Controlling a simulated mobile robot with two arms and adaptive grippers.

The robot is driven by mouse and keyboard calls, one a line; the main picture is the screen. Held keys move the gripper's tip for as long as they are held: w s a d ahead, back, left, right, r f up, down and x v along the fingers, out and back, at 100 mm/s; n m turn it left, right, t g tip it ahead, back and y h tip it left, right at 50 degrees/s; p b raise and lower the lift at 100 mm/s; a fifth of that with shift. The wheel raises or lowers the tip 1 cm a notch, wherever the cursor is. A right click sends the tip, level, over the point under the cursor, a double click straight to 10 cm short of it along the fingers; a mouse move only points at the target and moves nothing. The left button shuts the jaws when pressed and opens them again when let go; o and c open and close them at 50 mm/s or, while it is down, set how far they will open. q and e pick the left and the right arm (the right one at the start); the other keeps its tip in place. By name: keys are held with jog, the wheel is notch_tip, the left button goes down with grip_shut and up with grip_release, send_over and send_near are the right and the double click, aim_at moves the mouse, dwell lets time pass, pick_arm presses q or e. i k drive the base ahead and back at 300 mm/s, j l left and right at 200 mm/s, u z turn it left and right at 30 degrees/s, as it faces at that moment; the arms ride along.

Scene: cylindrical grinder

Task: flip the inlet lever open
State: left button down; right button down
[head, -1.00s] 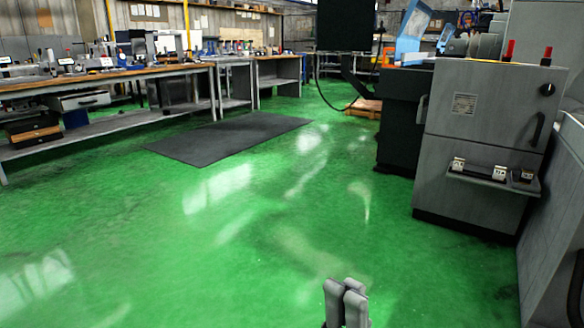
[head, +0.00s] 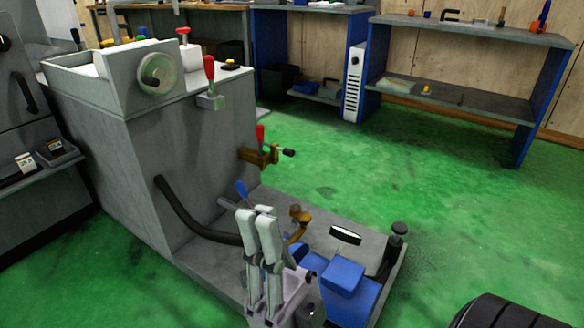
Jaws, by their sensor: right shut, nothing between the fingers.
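Several levers show on the grey machine (head: 190,150), and I cannot tell which is the inlet lever. A red-handled lever (head: 260,135) stands upright on a brass valve (head: 262,156) at the machine's side. A blue-handled lever (head: 241,189) sits lower, by a black hose (head: 185,212), partly hidden behind my gripper. A larger red-handled lever (head: 209,68) stands upright on a grey block near the top. My right gripper (head: 256,211) is shut and empty, fingers up, in front of the low base. It overlaps the blue lever's area in the picture; contact cannot be told. My left gripper is not in view.
A handwheel (head: 157,75) is on the machine's upper front. A blue unit (head: 342,277) and a black-capped post (head: 398,232) stand on the low base. A dark round object (head: 505,315) is at lower right. Green floor (head: 440,200) is free toward the shelves.

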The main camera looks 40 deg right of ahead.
aim_at(240, 187)
jog(key=i+z, duration=0.2)
jog(key=z, duration=0.25)
jog(key=i+z, duration=0.2)
jog(key=z, duration=0.25)
jog(key=i+z, duration=0.2)
jog(key=z, duration=0.2)
jog(key=i+j+z, duration=0.2)
jog(key=z, duration=0.25)
jog(key=i+j+z, duration=0.15)
jog(key=z, duration=0.3)
